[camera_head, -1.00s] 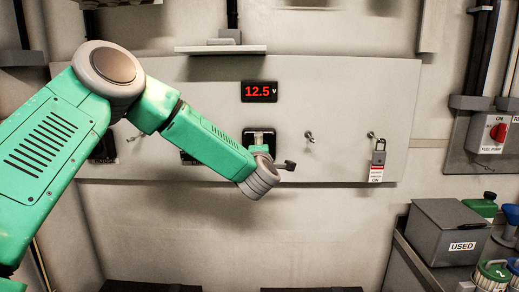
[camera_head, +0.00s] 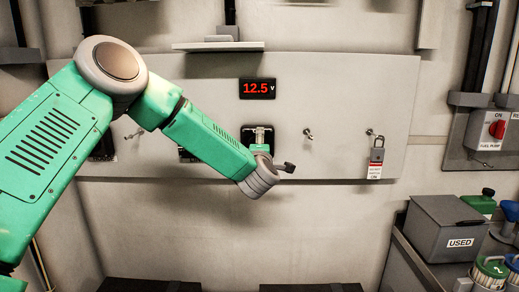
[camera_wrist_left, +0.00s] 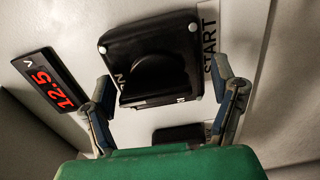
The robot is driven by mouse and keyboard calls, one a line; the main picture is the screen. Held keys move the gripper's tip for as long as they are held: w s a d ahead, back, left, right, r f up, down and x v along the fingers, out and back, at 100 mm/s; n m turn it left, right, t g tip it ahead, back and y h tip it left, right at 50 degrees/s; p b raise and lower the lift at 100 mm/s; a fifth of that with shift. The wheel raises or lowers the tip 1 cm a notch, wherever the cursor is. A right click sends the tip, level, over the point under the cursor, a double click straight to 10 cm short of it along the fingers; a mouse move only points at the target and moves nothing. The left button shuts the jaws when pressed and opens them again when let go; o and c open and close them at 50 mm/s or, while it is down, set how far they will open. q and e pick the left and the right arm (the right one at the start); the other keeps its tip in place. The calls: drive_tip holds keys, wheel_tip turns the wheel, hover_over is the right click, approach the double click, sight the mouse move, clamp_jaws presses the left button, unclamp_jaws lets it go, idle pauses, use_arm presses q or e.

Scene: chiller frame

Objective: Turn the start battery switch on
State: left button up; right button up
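The start battery switch (camera_wrist_left: 165,45) is a black box with a dark rounded knob (camera_wrist_left: 157,75), next to a white START label (camera_wrist_left: 211,55) in the left wrist view. Part of an ON marking shows at the knob's left. My left gripper (camera_wrist_left: 170,86) is open, with one finger on each side of the switch's lower part. I cannot tell whether the fingers touch it. In the head view, my left arm (camera_head: 208,135) reaches the panel and partly covers the black switch (camera_head: 247,132). My right gripper is not in view.
The grey panel (camera_head: 340,100) carries a red 12.5 V display (camera_head: 257,88) above the switch. A tagged padlock (camera_head: 377,155) hangs at its right. Another black switch (camera_wrist_left: 180,134) lies below, partly hidden. A USED box (camera_head: 445,225) and several containers stand at lower right.

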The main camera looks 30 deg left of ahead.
use_arm(q)
drive_tip(key=shift+r, duration=0.1)
drive_tip(key=v, duration=1.1)
drive_tip(key=shift+s+d+f, duration=0.2)
drive_tip(key=shift+s+d, duration=0.05)
drive_tip(key=shift+s, duration=0.1)
